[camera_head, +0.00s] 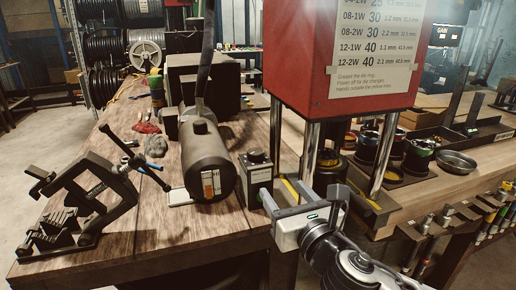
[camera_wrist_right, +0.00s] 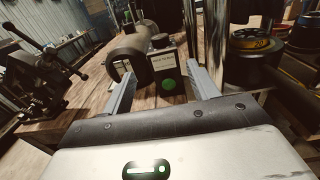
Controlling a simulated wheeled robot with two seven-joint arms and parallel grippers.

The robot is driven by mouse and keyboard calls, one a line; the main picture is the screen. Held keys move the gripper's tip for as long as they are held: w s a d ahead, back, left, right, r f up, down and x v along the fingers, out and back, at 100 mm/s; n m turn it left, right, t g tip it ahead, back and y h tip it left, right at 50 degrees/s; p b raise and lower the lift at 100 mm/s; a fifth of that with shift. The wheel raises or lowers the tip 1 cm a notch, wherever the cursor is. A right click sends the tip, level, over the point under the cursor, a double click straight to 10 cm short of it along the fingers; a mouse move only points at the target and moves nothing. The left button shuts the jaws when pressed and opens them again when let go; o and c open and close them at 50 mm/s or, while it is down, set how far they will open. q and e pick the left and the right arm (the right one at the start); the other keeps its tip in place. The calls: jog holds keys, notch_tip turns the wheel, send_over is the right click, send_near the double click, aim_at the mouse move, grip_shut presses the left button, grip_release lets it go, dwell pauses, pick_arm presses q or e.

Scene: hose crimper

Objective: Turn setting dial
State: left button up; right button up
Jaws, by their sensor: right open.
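The setting dial (camera_head: 256,156) is a black round knob on top of a small dark control box (camera_head: 260,175), just left of the red press. The knob also shows in the right wrist view (camera_wrist_right: 160,40), above the box's label and a round green button (camera_wrist_right: 168,83). My right gripper (camera_head: 287,190) is open and empty, in front of and below the box. In the right wrist view its two fingers (camera_wrist_right: 161,76) stand apart, with the box seen between them. They seem apart from the dial. My left gripper is not in view.
The red press (camera_head: 345,60) stands on chrome posts right of the dial. A dark cylinder (camera_head: 207,160) lies close on the left, and a black vise (camera_head: 85,205) stands further left. A metal bowl (camera_head: 456,162) and die cups are at right.

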aim_at(258, 157)
jog(key=p+x, duration=0.1)
jog(key=x, duration=1.5)
jog(key=shift+r, duration=0.15)
jog(key=c, duration=1)
